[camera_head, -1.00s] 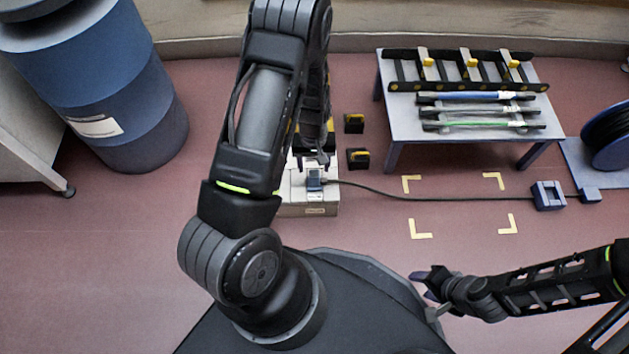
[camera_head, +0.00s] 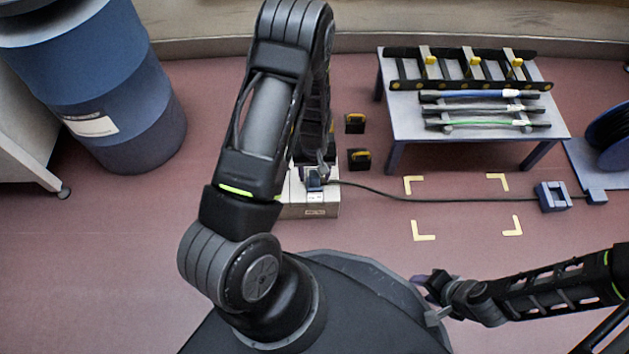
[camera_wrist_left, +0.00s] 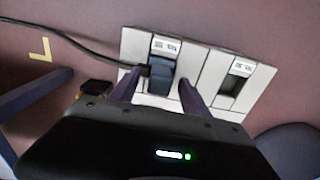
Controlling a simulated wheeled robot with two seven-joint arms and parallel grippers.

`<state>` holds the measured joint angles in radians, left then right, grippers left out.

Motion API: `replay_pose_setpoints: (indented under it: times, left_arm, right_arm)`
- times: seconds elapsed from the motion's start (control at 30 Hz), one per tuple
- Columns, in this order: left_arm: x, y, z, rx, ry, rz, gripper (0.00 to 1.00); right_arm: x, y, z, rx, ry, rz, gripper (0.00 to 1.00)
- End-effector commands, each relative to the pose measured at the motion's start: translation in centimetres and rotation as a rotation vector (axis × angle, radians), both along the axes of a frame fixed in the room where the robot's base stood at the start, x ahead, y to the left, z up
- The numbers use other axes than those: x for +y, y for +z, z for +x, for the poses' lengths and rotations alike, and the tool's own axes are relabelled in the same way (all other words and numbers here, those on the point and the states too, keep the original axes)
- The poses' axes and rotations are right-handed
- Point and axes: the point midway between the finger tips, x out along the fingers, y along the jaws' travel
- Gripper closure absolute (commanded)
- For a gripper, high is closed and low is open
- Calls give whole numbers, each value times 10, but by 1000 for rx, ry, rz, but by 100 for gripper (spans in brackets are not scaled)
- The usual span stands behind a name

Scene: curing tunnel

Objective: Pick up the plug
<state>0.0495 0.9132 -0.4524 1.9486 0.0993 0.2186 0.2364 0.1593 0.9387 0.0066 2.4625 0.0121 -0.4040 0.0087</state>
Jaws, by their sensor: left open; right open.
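The plug (camera_wrist_left: 160,78) is a dark blue block with a black cable. It sits in the left socket of a pale two-socket box (camera_wrist_left: 212,99) in the left wrist view. In the head view the plug (camera_head: 314,180) shows at the top of the box (camera_head: 308,211). My left gripper (camera_wrist_left: 158,86) is open, with one finger on each side of the plug; I cannot tell whether they touch it. In the head view the arm hides part of this gripper. My right gripper (camera_head: 424,296) is open and empty at the lower right, far from the plug.
The cable (camera_head: 440,199) runs across the floor to a blue holder (camera_head: 553,196). A table (camera_head: 480,115) with coloured rods stands behind. Two small black-and-yellow blocks (camera_head: 358,159) lie near the box. A blue drum (camera_head: 110,90) stands at left.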

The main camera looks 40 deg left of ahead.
Motion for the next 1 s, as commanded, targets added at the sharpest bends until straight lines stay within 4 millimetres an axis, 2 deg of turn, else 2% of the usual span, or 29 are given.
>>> replay_pose_setpoints:
  times: [0.1, 0.77, 1.0]
  left_arm:
    - [0, 0, 0, 0, 0, 0, 45]
    - [0, 0, 0, 0, 0, 0, 99]
    - [0, 0, 0, 0, 0, 0, 100]
  right_arm:
    - [0, 0, 0, 0, 0, 0, 55]
    - [0, 0, 0, 0, 0, 0, 55]
    - [0, 0, 0, 0, 0, 0, 55]
